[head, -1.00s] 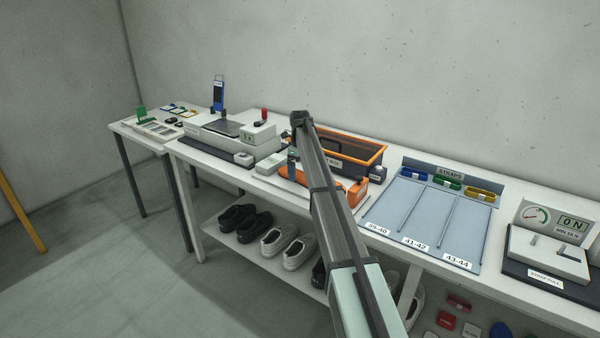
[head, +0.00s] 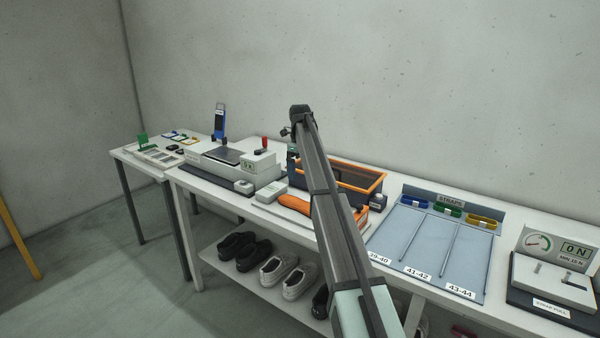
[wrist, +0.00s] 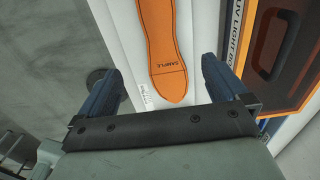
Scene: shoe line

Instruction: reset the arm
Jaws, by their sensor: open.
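My gripper (wrist: 160,68) shows in the wrist view with its two blue fingers wide apart and nothing between them. Below the fingers lies an orange sole-shaped piece marked "SAMPLE" (wrist: 163,50), on a white surface; the gripper appears apart from it. In the head view my arm reaches up from the bottom middle, bends at the top and comes down over the bench (head: 220,186). The arm hides most of the gripper there. The orange piece (head: 294,203) shows left of the arm.
An orange-rimmed dark box (head: 360,178) stands just behind and right of the arm. A grey press-like machine (head: 235,160) is left. A blue-grey strap board (head: 425,240) and a pull gauge (head: 550,275) are right. Shoes (head: 280,270) sit on the lower shelf.

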